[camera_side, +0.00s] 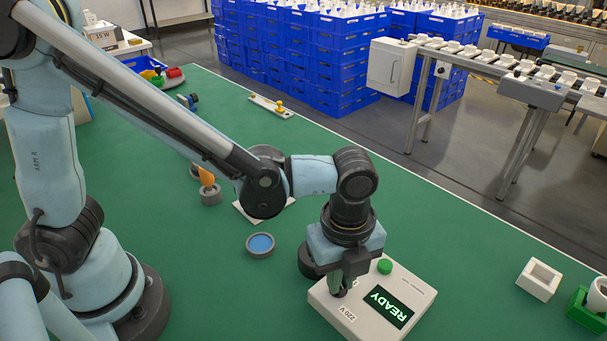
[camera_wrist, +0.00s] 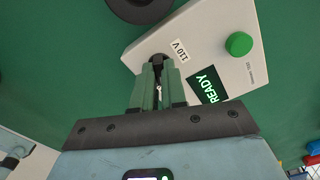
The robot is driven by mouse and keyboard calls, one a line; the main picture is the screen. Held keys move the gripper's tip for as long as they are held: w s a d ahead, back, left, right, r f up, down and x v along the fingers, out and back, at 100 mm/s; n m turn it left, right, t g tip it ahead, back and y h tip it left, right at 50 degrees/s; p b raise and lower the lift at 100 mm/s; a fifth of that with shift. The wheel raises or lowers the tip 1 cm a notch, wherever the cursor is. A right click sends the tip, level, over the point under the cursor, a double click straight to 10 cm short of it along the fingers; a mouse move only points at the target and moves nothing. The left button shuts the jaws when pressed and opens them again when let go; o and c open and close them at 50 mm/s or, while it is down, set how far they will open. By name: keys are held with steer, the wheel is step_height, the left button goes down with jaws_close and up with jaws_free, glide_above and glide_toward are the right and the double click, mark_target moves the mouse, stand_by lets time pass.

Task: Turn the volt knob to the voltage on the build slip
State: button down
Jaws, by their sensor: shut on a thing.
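The tester box (camera_side: 372,325) is light grey, with a screen (camera_side: 388,307) reading READY and a green button (camera_side: 385,266). In the side view a 220 V label (camera_side: 347,313) shows on the near side of the knob. In the wrist view a 110 V label (camera_wrist: 178,50) shows beside the knob. The volt knob (camera_wrist: 157,60) is dark and mostly hidden between the fingers, so its pointing direction cannot be read. My gripper (camera_side: 339,287) points down and is shut on the knob; it also shows in the wrist view (camera_wrist: 158,68). I see no readable build slip.
A dark round object (camera_side: 307,262) stands close behind the box. A white block (camera_side: 538,279) and green holder (camera_side: 584,313) stand right.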

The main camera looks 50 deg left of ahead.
steer(key=n, duration=2.2)
steer(key=shift+n, duration=0.3)
stand_by(0.3)
steer(key=c, duration=1.2)
jaws_free()
